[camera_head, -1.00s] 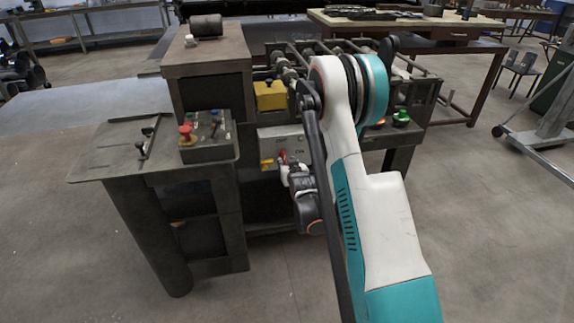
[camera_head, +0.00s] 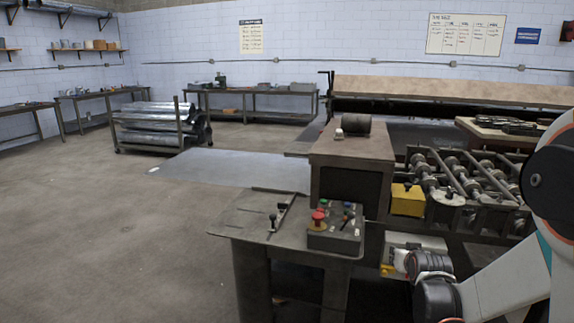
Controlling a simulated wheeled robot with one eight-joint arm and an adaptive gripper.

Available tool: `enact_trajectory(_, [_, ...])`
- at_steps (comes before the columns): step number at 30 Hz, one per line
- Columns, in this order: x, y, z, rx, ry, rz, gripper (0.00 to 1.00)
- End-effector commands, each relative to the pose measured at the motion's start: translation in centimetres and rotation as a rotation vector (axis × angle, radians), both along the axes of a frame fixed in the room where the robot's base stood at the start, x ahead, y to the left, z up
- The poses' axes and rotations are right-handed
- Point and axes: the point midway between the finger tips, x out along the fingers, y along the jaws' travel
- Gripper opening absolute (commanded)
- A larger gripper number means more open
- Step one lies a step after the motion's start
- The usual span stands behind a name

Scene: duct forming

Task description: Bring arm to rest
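My arm is at the right edge of the head view, white with teal trim. Its dark wrist joints reach down and left in front of the forming machine (camera_head: 352,143). The fingers of my gripper cannot be made out; the arm's end sits by the grey switch box (camera_head: 432,244) on the machine's front, partly hiding it. I cannot tell whether it touches the box. A control box (camera_head: 335,240) with a red knob (camera_head: 318,216) and a green button stands on the side table (camera_head: 245,219).
The machine's rollers (camera_head: 455,178) and a yellow block (camera_head: 407,199) lie left of my arm. A grey metal sheet (camera_head: 222,168) extends behind the side table. A rack of ducts (camera_head: 160,125) and workbenches stand farther back. The floor at left is clear.

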Motion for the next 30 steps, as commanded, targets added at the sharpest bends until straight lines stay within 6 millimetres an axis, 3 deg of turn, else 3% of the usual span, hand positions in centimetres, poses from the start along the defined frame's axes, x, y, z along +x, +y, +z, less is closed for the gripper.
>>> enact_trajectory(6, [-4.3,3.3,4.4,0.014,0.065,0.035,0.29])
enact_trajectory(15, [-11.6,7.2,8.5,0.029,0.155,0.08,0.29])
enact_trajectory(22, [-18.0,9.8,10.2,0.037,0.224,0.114,0.29])
enact_trajectory(30, [-25.9,12.3,10.5,0.044,0.308,0.153,0.29])
